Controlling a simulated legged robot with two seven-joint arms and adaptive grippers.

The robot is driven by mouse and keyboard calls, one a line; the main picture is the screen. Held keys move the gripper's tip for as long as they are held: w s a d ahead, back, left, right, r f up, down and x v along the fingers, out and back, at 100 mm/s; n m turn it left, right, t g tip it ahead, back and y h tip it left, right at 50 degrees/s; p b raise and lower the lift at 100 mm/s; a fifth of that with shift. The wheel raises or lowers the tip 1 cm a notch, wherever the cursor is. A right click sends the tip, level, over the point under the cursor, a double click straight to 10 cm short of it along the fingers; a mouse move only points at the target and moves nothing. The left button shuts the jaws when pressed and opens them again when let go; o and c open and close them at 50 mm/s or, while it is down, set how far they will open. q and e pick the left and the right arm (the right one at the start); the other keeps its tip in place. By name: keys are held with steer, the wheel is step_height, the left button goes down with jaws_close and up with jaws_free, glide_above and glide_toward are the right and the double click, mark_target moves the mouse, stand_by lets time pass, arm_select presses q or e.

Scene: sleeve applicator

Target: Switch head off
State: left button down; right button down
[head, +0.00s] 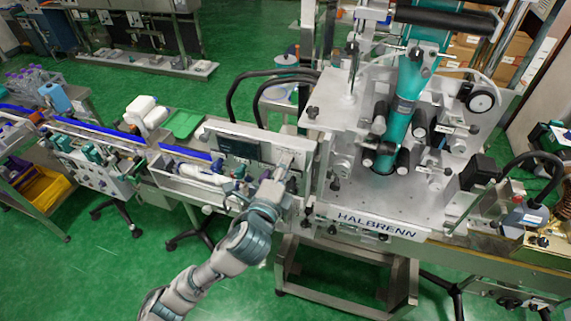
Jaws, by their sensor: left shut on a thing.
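The sleeve applicator (350,223) marked HALBRENN stands at centre right, with a teal sleeve web running down to its metal deck. A control panel (257,152) with a dark display is on its left side. My left gripper (279,176) is at the right part of this panel, where the sensor-shut jaws are too small to see clearly. The control it holds is hidden by the fingers. My right gripper is not in view.
A conveyor (190,153) with blue rails runs in from the left. A green tray (183,123) and white bottles (146,112) lie behind it. A yellow bin (45,187) is at the far left.

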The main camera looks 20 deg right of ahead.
arm_select(q)
steer(key=shift+f+n, duration=0.2)
steer(key=shift+n, duration=0.1)
steer(key=c, duration=0.9)
jaws_free()
steer(key=shift+a, duration=0.1)
steer(key=shift+c, duration=0.2)
steer(key=shift+w, duration=0.15)
steer(key=shift+a, duration=0.1)
steer(key=v, duration=1.2)
steer(key=shift+w, duration=0.1)
